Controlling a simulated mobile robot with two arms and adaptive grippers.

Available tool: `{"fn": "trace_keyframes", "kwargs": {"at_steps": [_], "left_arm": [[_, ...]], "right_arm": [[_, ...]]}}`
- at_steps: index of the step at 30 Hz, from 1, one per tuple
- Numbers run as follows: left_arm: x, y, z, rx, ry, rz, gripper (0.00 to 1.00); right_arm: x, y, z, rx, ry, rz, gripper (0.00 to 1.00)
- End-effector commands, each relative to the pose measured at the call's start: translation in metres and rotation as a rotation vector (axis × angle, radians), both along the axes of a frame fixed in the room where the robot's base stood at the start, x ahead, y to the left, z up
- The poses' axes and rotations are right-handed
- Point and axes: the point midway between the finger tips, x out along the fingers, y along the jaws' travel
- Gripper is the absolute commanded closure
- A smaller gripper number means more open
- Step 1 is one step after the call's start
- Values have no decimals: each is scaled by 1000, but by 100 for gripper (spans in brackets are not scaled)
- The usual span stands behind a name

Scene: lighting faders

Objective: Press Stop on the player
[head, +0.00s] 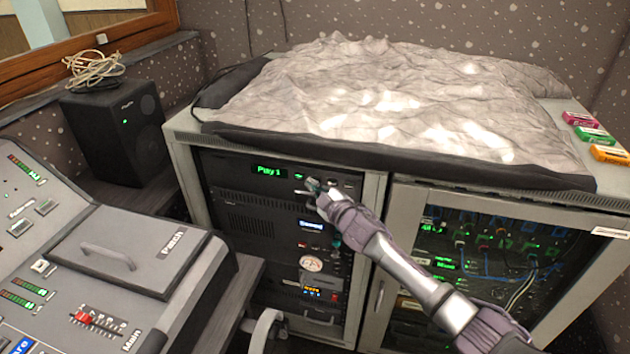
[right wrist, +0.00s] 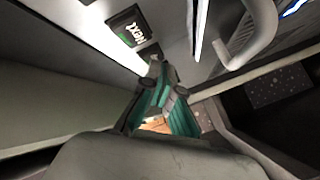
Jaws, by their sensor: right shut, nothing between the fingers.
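The player (head: 238,172) is the top black unit in the left rack, and its green display reads "Play 1" (head: 268,171). Small buttons (head: 299,176) sit right of the display. My right gripper (head: 312,187) is shut and empty at the right part of the player's front. In the right wrist view its green-padded fingers (right wrist: 160,98) are together near the panel, below a dark label reading "Next" (right wrist: 128,30). I cannot tell whether the fingertips touch a button. No Stop label can be read; the gripper covers part of the button area. My left gripper is not in view.
A grey handle (right wrist: 248,38) juts out near the fingers in the right wrist view. A glass-doored rack (head: 490,260) stands to the right. A mixing desk (head: 55,235) and a speaker (head: 118,130) are at left. A crumpled grey cover (head: 390,95) lies on top.

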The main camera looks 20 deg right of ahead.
Motion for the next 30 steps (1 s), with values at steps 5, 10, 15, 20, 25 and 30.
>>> {"fn": "trace_keyframes", "kwargs": {"at_steps": [5,10,15,20,25,30], "left_arm": [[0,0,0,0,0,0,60],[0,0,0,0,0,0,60],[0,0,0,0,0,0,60],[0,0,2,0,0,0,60],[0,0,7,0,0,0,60],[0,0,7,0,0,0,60]], "right_arm": [[4,-6,8,-8,-15,-7,100],[4,-7,9,-9,-17,-8,100],[4,-8,10,-11,-17,-8,100],[2,-6,10,-12,-18,-8,100],[-4,-2,11,-11,-17,-7,100],[-7,1,8,-9,-15,-6,100]]}}
